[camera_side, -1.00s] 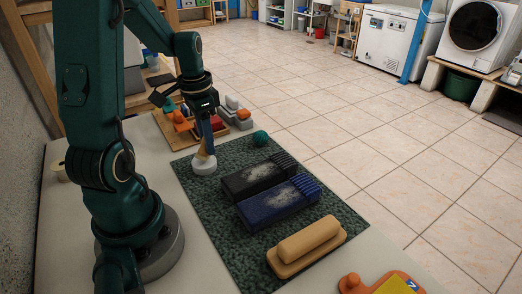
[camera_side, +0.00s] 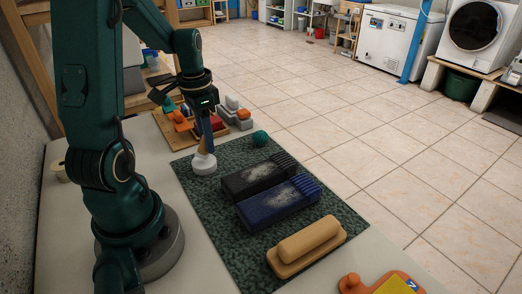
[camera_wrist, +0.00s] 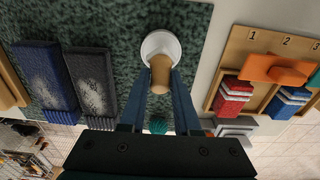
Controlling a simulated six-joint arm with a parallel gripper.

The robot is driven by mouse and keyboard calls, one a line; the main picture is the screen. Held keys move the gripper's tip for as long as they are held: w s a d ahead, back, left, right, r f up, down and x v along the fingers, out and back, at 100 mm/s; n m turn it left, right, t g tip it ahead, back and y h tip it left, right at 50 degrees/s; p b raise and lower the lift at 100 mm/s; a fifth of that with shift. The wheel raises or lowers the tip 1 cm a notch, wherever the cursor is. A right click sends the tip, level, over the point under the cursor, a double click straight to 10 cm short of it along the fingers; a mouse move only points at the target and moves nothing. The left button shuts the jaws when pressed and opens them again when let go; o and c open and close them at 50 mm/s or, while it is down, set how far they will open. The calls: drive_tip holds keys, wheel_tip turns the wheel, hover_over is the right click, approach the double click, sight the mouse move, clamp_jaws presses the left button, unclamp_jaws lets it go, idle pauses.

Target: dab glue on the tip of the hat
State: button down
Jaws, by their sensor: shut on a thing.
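My gripper (camera_side: 207,147) is shut on a tan wooden handle (camera_wrist: 160,74), with its blue fingers on either side of it in the wrist view. The handle points down at a white round pot or base (camera_side: 204,168) on the green mat. That white thing also shows just beyond the fingertips in the wrist view (camera_wrist: 160,43). The handle's lower end meets or overlaps it; I cannot tell whether it sits inside or is joined to it. No hat can be made out for certain. A teal ball (camera_side: 260,138) rests near the mat's far edge.
A black block (camera_side: 247,180) and a blue block (camera_side: 279,203), both white-speckled with ribbed ends, lie on the green mat (camera_side: 222,228). A tan rounded block (camera_side: 307,243) lies nearer. A numbered wooden board (camera_wrist: 238,52) holds coloured pieces. An orange board (camera_side: 350,284) is at the front.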

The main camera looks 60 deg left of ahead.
drive_tip(key=shift+r, duration=3.05)
drive_tip(key=shift+d, duration=0.1)
drive_tip(key=w+d+r+m, duration=0.1)
drive_tip(key=w+d+r, duration=0.2)
drive_tip(key=d, duration=0.4)
drive_tip(key=w+d+r+m, duration=0.1)
drive_tip(key=w+d+r, duration=0.15)
drive_tip(key=d, duration=0.45)
drive_tip(key=shift+s+a+f+n+g, duration=0.15)
drive_tip(key=shift+s+f+n+g, duration=0.15)
drive_tip(key=shift+f+g, duration=0.35)
drive_tip(key=shift+s+a+f+n+g, duration=0.15)
drive_tip(key=shift+s+f+g, duration=0.25)
drive_tip(key=shift+f, duration=0.45)
drive_tip(key=shift+s+a+f+n+g, duration=0.15)
drive_tip(key=shift+s+f+n+g, duration=0.2)
drive_tip(key=shift+f, duration=0.4)
